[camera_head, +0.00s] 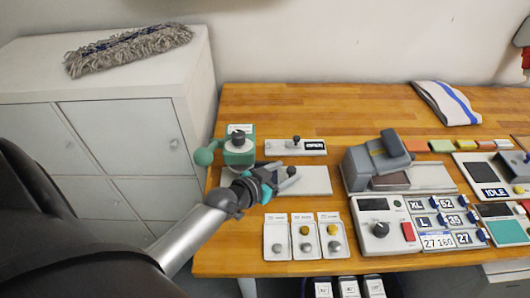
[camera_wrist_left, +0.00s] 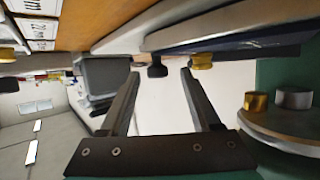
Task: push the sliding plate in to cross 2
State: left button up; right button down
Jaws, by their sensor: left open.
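A pale flat plate (camera_head: 312,180) lies on the wooden table beside a green device (camera_head: 238,158) with a round green knob. I take it as the sliding plate, but cannot be sure; no cross marks are readable. My left gripper (camera_head: 287,179) is over the plate's left part, hiding some of it. A pale surface (camera_wrist_left: 160,108) shows beyond the fingers. I cannot tell whether the fingers touch the plate. My right gripper is not in view.
A plate marked OPEN with a dark knob (camera_head: 296,147) lies just behind. A grey clamp-like device (camera_head: 376,161) stands to the right. Three cards with buttons (camera_head: 303,250) lie in front. A control box (camera_head: 384,226) is at front right. The table's back left is clear.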

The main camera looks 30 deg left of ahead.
pick_arm(q)
jog(key=p+v, duration=0.1)
jog(key=v, duration=1.3)
jog(key=shift+s+r, duration=0.2)
jog(key=shift+s, duration=0.05)
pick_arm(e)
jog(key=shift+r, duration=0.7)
